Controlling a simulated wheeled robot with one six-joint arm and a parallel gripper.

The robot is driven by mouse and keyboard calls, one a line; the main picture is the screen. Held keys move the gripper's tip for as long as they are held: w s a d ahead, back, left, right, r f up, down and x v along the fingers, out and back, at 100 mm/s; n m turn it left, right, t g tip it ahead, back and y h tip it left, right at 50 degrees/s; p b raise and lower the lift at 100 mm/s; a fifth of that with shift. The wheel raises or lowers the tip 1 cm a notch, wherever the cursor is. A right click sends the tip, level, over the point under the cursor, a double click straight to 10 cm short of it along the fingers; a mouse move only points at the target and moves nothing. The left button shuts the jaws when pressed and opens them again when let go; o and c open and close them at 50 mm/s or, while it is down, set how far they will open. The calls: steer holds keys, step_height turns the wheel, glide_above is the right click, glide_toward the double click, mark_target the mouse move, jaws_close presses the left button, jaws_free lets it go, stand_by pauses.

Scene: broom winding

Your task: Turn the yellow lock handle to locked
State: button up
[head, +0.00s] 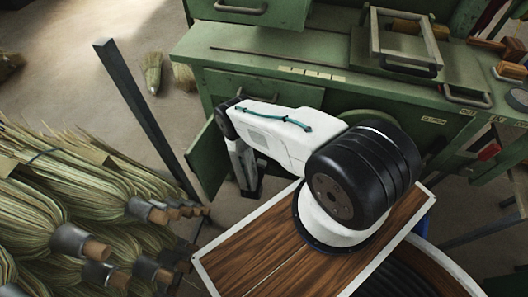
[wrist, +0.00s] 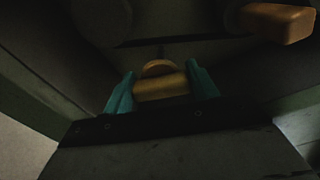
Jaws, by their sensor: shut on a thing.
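The yellow lock handle (wrist: 162,90) shows in the wrist view as a short yellow-orange piece with a rounded top. My gripper (wrist: 162,73) has its two teal fingers on either side of it and is shut on it. The wrist view is dark, so the handle's exact angle and any lock marks cannot be told. In the head view my white arm reaches down to the green workbench's (head: 330,75) lower front. The handle and fingertips cannot be made out there.
An orange block-shaped part (wrist: 277,22) juts out at the wrist view's upper right. In the head view a green panel (head: 208,160) stands out left of my arm, near a dark upright post (head: 135,95). Broom bundles (head: 60,210) fill the lower left.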

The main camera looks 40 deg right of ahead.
steer(key=shift+n, duration=0.6)
steer(key=shift+a, duration=0.1)
steer(key=o, duration=1)
steer(key=v, duration=0.7)
steer(key=shift+s+a, duration=0.2)
steer(key=shift+a, duration=0.1)
